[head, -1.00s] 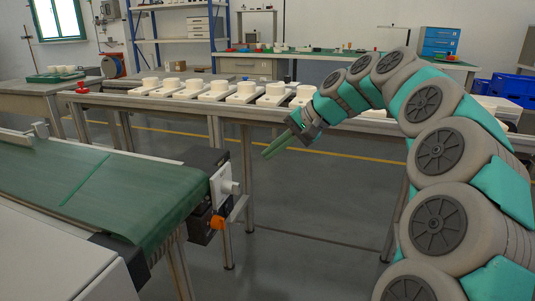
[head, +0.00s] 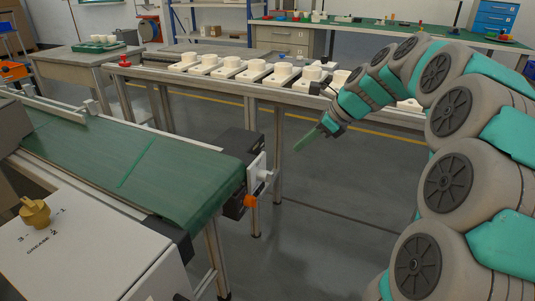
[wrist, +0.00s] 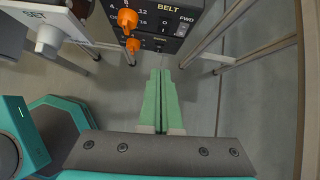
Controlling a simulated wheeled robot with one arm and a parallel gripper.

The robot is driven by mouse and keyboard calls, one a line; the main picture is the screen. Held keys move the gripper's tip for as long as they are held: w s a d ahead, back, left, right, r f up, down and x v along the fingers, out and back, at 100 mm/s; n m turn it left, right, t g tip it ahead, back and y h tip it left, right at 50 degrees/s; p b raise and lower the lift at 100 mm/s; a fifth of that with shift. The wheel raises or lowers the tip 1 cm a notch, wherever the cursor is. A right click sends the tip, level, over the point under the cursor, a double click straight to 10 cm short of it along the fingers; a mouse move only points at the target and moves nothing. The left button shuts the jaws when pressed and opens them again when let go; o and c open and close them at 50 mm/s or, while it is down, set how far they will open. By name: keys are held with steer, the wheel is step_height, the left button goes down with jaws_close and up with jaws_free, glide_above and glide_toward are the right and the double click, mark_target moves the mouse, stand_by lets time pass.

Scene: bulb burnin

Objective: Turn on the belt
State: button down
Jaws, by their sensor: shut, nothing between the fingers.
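The green conveyor belt (head: 120,165) runs across the left of the head view. At its right end is a dark control box (head: 238,148) with an orange knob (head: 250,201). In the wrist view the panel (wrist: 185,12) is labelled BELT, with an orange dial (wrist: 127,19) among numbers, a second orange knob (wrist: 133,45), and a switch area marked O, I and FWD. My gripper (head: 304,144) is shut and empty, to the right of the box and apart from it. Its green fingers (wrist: 160,85) point toward the panel in the wrist view.
A white knob marked SET (wrist: 48,42) is left of the panel. A white box (head: 80,245) with a brass knob (head: 35,213) stands at front left. A long table (head: 225,82) with several white fixtures stands behind. The floor right of the belt is clear.

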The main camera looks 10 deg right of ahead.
steer(key=shift+m, duration=0.5)
steer(key=shift+f, duration=0.1)
steer(key=w+a+r+x, duration=0.1)
steer(key=x, duration=1.1)
steer(key=shift+w+a, duration=0.25)
steer(key=shift+a, duration=0.35)
steer(key=shift+r+p, duration=0.1)
steer(key=shift+p, duration=0.2)
